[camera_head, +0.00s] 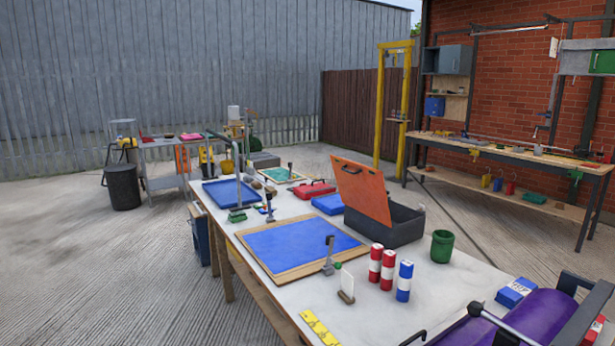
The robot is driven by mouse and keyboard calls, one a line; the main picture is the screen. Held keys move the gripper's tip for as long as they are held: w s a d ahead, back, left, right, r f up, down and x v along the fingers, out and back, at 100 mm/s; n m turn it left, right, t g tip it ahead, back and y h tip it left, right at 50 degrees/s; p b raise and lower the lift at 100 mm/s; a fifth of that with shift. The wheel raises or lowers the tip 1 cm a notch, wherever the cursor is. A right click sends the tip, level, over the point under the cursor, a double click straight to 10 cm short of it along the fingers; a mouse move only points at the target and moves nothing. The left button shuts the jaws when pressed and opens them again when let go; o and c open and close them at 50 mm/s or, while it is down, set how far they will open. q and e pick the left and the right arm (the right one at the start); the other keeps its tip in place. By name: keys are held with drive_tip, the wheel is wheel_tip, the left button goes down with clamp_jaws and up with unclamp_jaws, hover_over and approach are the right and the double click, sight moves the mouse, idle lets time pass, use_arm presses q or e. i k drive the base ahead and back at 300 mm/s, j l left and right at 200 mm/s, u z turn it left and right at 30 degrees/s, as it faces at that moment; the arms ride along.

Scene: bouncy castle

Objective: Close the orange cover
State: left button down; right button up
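The orange cover (362,192) stands raised, tilted a little back from upright, on a dark grey box (396,232) on the long work table. A small dark handle sits near the top of the cover. The box is open, and its inside is mostly hidden behind its front wall and the cover. Neither of my grippers shows in the head view.
Red and blue cans (389,270) and a green cup (442,246) stand in front of the box. A blue sheet on a board (298,246) lies to its left, a red case (313,190) behind. A purple roll (530,318) fills the near right corner.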

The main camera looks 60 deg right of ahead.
sight(361, 187)
drive_tip(key=i+z, duration=0.65)
drive_tip(key=z, duration=0.15)
drive_tip(key=i+j+z, duration=0.1)
drive_tip(key=i+z, duration=0.3)
drive_tip(key=i+j+z, duration=0.35)
drive_tip(key=k+l, duration=0.1)
